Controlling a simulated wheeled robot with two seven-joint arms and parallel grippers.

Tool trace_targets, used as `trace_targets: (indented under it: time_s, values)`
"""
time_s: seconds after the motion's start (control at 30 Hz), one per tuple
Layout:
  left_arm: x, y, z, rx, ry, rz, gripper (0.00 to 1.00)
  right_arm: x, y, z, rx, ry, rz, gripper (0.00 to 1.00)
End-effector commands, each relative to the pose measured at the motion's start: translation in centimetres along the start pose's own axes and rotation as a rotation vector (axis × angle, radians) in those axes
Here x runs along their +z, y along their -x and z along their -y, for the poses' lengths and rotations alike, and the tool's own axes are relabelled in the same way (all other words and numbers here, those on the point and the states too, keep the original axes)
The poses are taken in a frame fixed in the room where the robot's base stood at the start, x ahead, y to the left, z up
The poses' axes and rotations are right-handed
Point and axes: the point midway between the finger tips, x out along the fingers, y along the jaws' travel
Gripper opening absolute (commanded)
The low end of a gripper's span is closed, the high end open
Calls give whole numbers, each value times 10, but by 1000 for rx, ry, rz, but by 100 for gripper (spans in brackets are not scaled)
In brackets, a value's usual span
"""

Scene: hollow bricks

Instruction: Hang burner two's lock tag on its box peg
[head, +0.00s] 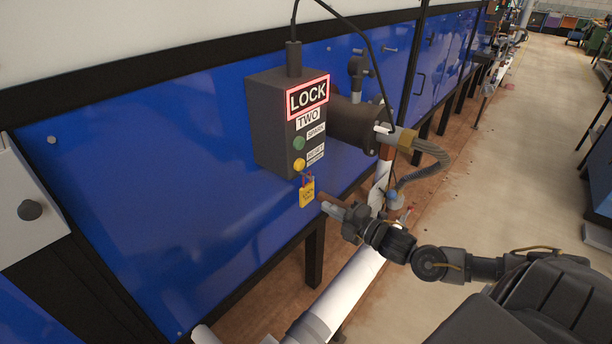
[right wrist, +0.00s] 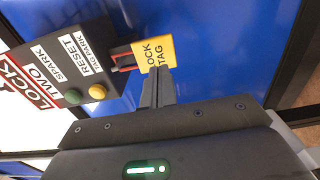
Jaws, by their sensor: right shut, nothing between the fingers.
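The grey control box (head: 272,122) for burner two is on the blue panel, with a red-framed LOCK sign and a TWO label. The yellow lock tag (head: 307,194) hangs by its red shackle just below the box's lower front edge. In the right wrist view the lock tag (right wrist: 154,53) is beside a dark peg (right wrist: 122,56) on the box; the shackle appears to be around the peg, but its full loop is hidden. My right gripper (head: 334,208) is shut and empty, its fingertips (right wrist: 158,88) close to the tag. My left gripper is out of view.
A green button (head: 299,143) and a yellow button (head: 299,165) are on the box front. A dark burner body (head: 354,122) with a braided hose (head: 436,155) stands right of the box. A white pipe (head: 350,285) runs below.

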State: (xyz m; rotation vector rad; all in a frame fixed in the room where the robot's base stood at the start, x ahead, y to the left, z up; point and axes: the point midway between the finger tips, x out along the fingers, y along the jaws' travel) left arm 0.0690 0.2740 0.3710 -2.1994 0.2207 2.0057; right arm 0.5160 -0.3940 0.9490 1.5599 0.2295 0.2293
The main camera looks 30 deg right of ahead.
Motion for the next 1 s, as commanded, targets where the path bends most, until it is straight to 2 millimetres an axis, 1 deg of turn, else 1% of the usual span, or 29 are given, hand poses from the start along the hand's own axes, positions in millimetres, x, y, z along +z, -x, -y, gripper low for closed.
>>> trace_targets:
  time_s: [1.0]
  values:
    - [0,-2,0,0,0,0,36,0,-12,1,-1,0,1,0]
